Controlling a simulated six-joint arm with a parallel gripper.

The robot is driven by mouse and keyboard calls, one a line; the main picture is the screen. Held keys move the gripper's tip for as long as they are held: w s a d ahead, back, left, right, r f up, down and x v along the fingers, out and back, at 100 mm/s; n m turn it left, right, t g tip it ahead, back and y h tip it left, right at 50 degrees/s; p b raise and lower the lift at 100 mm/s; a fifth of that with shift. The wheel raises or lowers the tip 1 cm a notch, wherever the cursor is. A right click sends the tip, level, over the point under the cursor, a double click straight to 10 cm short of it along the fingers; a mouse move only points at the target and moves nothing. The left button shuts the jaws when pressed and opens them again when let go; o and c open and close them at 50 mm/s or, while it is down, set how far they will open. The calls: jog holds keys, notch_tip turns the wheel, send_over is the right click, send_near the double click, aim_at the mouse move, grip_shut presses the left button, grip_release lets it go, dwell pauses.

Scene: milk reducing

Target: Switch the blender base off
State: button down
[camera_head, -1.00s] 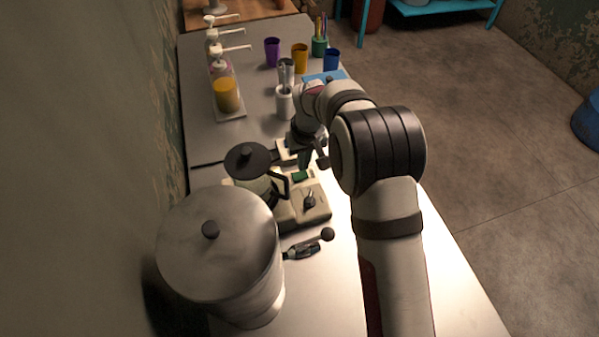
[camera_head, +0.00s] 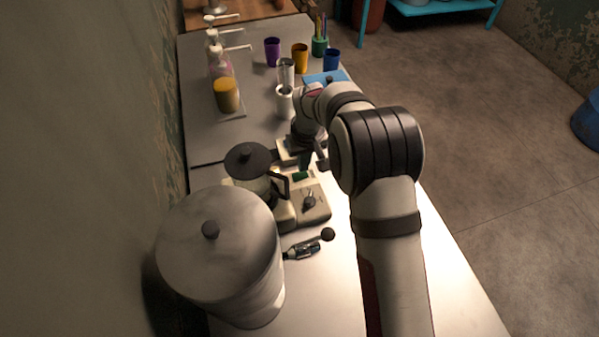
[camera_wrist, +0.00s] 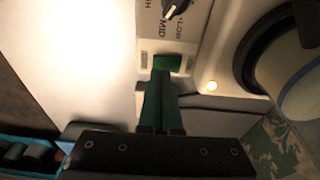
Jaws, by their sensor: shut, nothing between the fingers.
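The blender base (camera_head: 313,213) is a cream box on the metal counter, with a dark-lidded jug (camera_head: 251,165) at its left. In the wrist view, its panel (camera_wrist: 186,30) shows a dial (camera_wrist: 175,8), speed labels, a green switch (camera_wrist: 167,62) and a small glowing light (camera_wrist: 212,86). The dial (camera_head: 309,201) also shows in the head view. My gripper (camera_wrist: 158,76) is shut and empty. Its green fingertips are at the near edge of the green switch in the wrist view; I cannot tell whether they touch it. The head view shows my gripper (camera_head: 304,166) low behind the base.
A large lidded metal pot (camera_head: 215,265) stands at the near left. A small dark tool (camera_head: 303,250) lies in front of the base. Pump bottles, coloured cups (camera_head: 300,58) and a white holder (camera_head: 284,103) stand farther back. The counter's right side is clear.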

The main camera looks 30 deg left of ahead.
aim_at(303, 174)
jog(key=shift+f, duration=0.8)
notch_tip(303, 174, up, 6)
jog(key=shift+f, duration=0.1)
jog(key=shift+r, duration=0.6)
dwell(0.4)
